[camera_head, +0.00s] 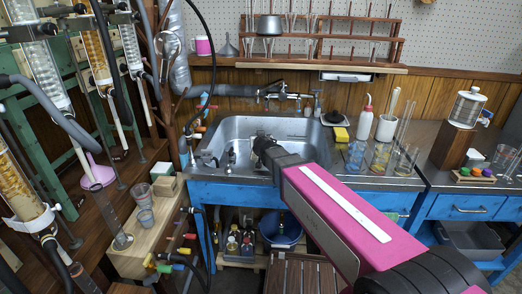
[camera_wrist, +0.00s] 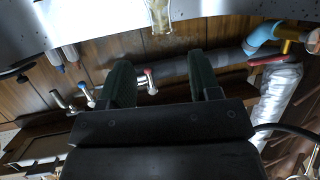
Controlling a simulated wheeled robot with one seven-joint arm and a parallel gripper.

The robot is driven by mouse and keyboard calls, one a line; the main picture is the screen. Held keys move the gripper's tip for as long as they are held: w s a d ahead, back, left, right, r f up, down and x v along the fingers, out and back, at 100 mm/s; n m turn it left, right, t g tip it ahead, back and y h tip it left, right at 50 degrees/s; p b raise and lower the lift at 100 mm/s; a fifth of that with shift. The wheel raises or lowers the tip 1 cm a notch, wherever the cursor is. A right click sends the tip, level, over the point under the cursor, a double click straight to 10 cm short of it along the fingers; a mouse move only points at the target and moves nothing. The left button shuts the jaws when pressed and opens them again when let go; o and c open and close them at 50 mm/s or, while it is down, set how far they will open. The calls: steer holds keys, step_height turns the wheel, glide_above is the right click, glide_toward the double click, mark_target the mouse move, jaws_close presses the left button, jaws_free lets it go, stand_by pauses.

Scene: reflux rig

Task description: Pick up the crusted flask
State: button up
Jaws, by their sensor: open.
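My gripper (camera_wrist: 164,72) is open in the wrist view, with two dark green fingers apart and nothing between them. A glass piece with a yellowish crust (camera_wrist: 160,14), which looks like the crusted flask, shows at the top edge of the wrist view, beyond the fingertips and apart from them. Most of it is cut off by the frame. In the head view my arm reaches over the steel sink (camera_head: 225,125). The fingers are hard to make out there, and I cannot clearly pick out the flask.
A soap bottle (camera_head: 366,117), a yellow sponge (camera_head: 341,134) and several glass beakers stand right of the sink. A faucet (camera_head: 277,96) and wooden drying rack (camera_head: 330,45) are behind. Glass columns and hoses crowd the left. A grey wrapped pipe (camera_wrist: 277,92) shows in the wrist view.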

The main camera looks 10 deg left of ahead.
steer(key=x, duration=1.1)
steer(key=shift+a, duration=0.2)
steer(key=shift+s, duration=0.1)
jaws_close()
